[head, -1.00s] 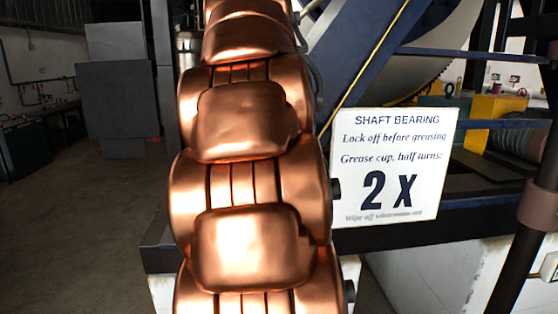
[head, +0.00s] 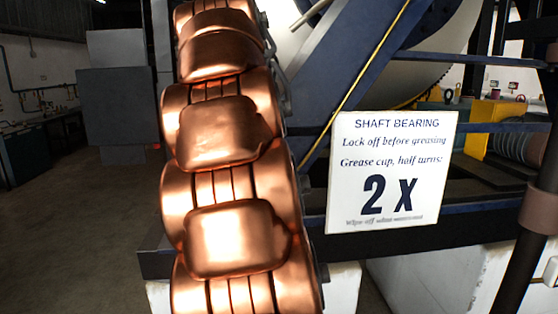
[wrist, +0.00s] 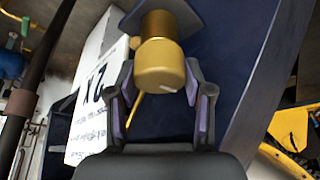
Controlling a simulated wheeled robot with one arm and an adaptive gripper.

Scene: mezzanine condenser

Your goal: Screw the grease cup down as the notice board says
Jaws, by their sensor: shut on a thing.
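The grease cup (wrist: 161,68) is a brass-coloured cylinder with a short pale line on its near end. It shows in the wrist view, below a narrower brass part. My gripper (wrist: 160,72) has its dark, purple-padded fingers on both sides of the cup and is shut on it. The notice board (head: 391,170) in the head view reads "Shaft bearing", "Lock off before greasing" and "Grease cup, half turns: 2 x"; its bottom line is blurred. The board also shows turned sideways in the wrist view (wrist: 92,100). My arm hides the cup in the head view.
A blue frame (head: 362,75) with a yellow line along it stands behind the board. A dark post (head: 525,240) stands at the right. Yellow machinery (head: 476,135) is behind it. The floor (head: 75,225) at the left is clear.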

